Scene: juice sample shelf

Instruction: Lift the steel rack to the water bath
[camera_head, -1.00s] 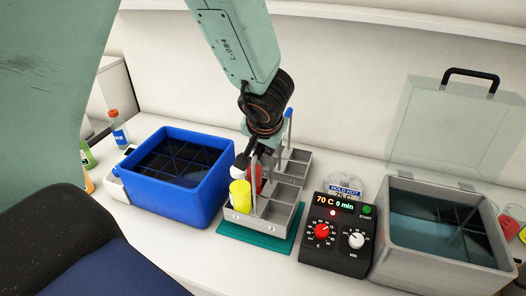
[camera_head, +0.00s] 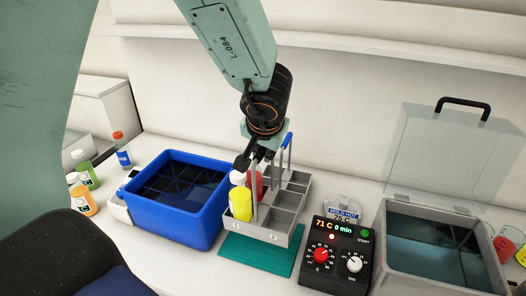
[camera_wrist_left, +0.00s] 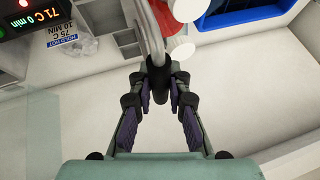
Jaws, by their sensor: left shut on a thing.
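The grey steel rack (camera_head: 268,236) hangs slightly above a teal mat (camera_head: 256,253), roughly level. Yellow (camera_head: 241,204) and red (camera_head: 257,186) bottles with white caps stand in its left compartments; the other visible compartments look empty. My left gripper (camera_head: 263,155) is shut on the rack's handle above its middle. In the left wrist view its fingers close around the dark grip of the handle (camera_wrist_left: 160,75). The water bath (camera_head: 437,225) stands at the right, its clear lid (camera_head: 435,150) raised, with bluish water inside. My right gripper is not in view.
A control box (camera_head: 337,248) reading 71 C, 0 min stands between rack and bath. A blue tub (camera_head: 170,218) with dark contents is close left of the rack. Several bottles (camera_head: 83,170) stand at the far left. A wall and ledge run behind.

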